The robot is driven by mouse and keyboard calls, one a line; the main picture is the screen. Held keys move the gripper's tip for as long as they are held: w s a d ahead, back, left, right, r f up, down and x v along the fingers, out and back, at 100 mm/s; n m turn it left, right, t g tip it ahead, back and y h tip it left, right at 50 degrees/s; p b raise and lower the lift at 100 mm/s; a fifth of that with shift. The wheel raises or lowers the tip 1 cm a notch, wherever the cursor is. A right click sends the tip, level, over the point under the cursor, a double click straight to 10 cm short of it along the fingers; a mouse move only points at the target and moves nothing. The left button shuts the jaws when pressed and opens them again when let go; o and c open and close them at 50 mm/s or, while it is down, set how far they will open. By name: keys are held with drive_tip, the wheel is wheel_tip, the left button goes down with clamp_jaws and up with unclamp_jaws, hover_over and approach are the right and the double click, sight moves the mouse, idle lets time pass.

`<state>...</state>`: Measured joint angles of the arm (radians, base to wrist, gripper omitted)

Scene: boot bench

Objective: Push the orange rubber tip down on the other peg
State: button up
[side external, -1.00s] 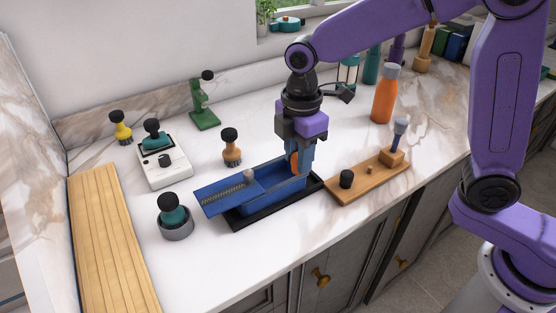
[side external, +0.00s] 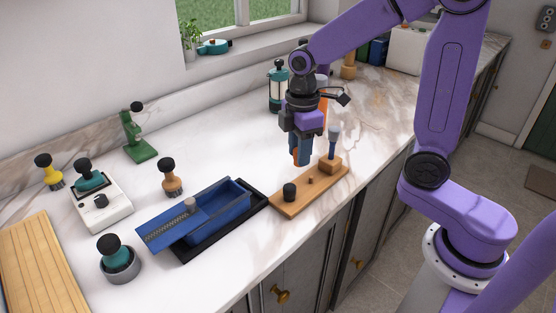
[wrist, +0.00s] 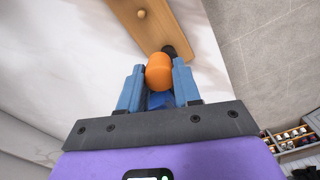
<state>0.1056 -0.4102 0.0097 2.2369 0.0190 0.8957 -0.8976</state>
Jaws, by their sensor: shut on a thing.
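My gripper (side external: 301,158) is shut on the orange rubber tip, which shows clearly between the blue fingers in the wrist view (wrist: 159,72). It holds the tip above the back edge of the wooden board (side external: 287,208). The board carries a black tip (side external: 290,191) at its left end and a small bare wooden peg (side external: 310,181) near its middle. In the wrist view the bare peg (wrist: 141,13) is at the top, and the black tip (wrist: 169,50) is partly hidden behind the orange one. The orange tip appears apart from the peg.
A blue-handled brush (side external: 333,143) stands in a block at the board's right end, close to my gripper. Left of the board is a blue box (side external: 225,222) with its lid slid partly off, on a black tray. A french press (side external: 278,90) stands behind.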

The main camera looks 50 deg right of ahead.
drive_tip(key=m, duration=0.2)
hover_over(310, 177)
drive_tip(key=shift+s+d+f, duration=0.1)
drive_tip(key=shift+f, duration=2.7)
drive_tip(key=shift+f, duration=1.6)
idle(1.7)
drive_tip(key=o, duration=1.6)
drive_tip(key=shift+r, duration=0.15)
